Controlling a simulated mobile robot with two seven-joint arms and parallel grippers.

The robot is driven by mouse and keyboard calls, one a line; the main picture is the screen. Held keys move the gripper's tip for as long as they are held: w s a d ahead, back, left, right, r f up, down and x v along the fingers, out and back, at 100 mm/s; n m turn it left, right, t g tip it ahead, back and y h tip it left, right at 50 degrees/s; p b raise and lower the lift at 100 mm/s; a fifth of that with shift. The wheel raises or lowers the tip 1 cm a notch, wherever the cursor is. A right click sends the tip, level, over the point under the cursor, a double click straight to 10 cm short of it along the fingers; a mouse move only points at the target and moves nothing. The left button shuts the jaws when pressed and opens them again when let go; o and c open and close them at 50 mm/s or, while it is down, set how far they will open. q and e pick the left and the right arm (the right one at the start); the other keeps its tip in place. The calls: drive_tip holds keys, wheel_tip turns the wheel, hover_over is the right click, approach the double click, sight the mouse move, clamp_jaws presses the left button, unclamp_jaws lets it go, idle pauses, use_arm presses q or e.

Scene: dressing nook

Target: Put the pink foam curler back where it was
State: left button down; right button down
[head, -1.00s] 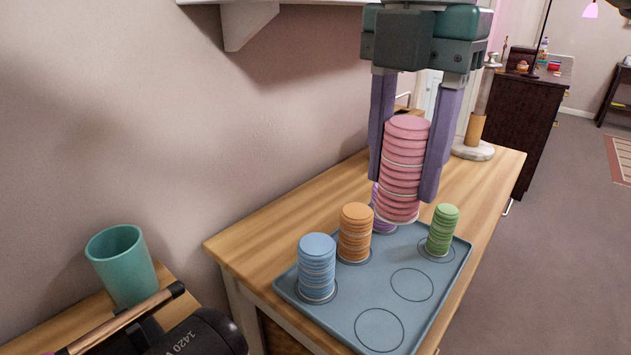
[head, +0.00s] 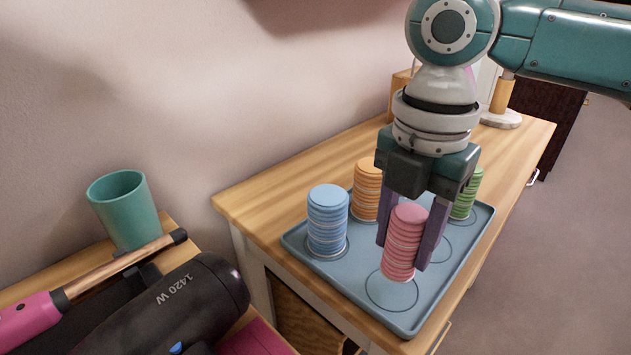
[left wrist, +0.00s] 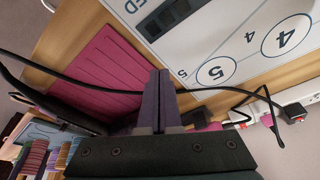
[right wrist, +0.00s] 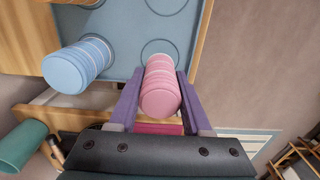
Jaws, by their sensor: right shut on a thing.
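The pink foam curler (head: 404,243) is upright between the fingers of my right gripper (head: 408,250), which is shut on it. The curler is over the front ring of the blue-grey tray (head: 345,283), with most of that ring showing in front of its lower end. It seems a little above the tray; contact is hard to tell. In the right wrist view the curler (right wrist: 160,88) sits between the fingers, with a ring partly visible beyond it. My left gripper (left wrist: 161,98) is shut and empty in the left wrist view, away from the tray.
Blue (head: 327,220), orange (head: 367,190) and green (head: 466,192) curlers stand on the tray. One more ring (head: 435,247) is bare behind the pink curler. A teal cup (head: 125,210), a pink-handled curling iron (head: 25,322) and a black dryer (head: 190,300) are at left.

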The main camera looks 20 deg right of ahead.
sight(401, 260)
use_arm(q)
drive_tip(key=shift+d+f+b, duration=0.1)
drive_tip(key=shift+f+b, duration=0.25)
drive_tip(key=shift+f, duration=0.2)
use_arm(e)
wheel_tip(401, 260, down, 4)
drive_tip(key=shift+r, duration=0.35)
drive_tip(key=shift+c, duration=1.8)
unclamp_jaws()
